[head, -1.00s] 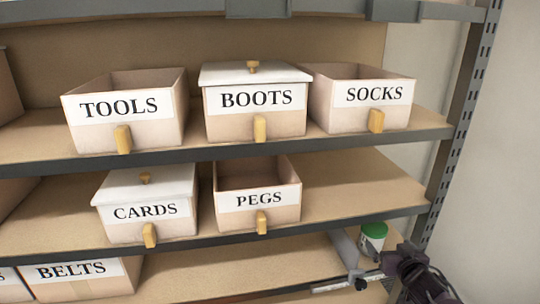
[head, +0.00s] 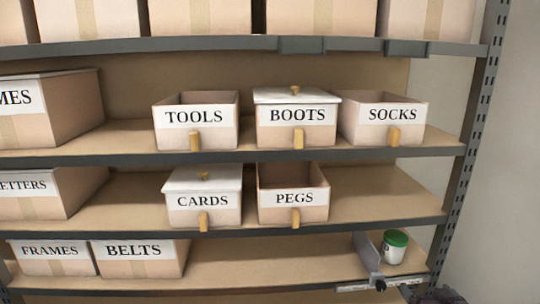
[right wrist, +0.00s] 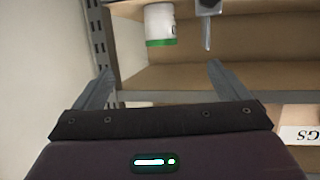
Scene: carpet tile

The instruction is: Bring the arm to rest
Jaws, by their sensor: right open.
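My right gripper (right wrist: 160,85) is open and empty in the right wrist view, its two fingers spread apart in front of the shelf. In the head view only a dark bit of my right arm (head: 440,297) shows at the bottom edge, near the lower right of the shelf. A white tub with a green lid (head: 395,246) stands on the lower shelf at the right. The tub also shows in the right wrist view (right wrist: 160,24), upside down and apart from the fingers. My left gripper is not in view.
A grey divider (head: 368,256) stands left of the tub. Open bins TOOLS (head: 195,122), SOCKS (head: 385,122) and PEGS (head: 293,195), and lidded BOOTS (head: 296,120) and CARDS (head: 203,196), stand on the shelves. A slotted post (head: 468,150) rises at the right. Cardboard boxes (head: 140,258) sit left.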

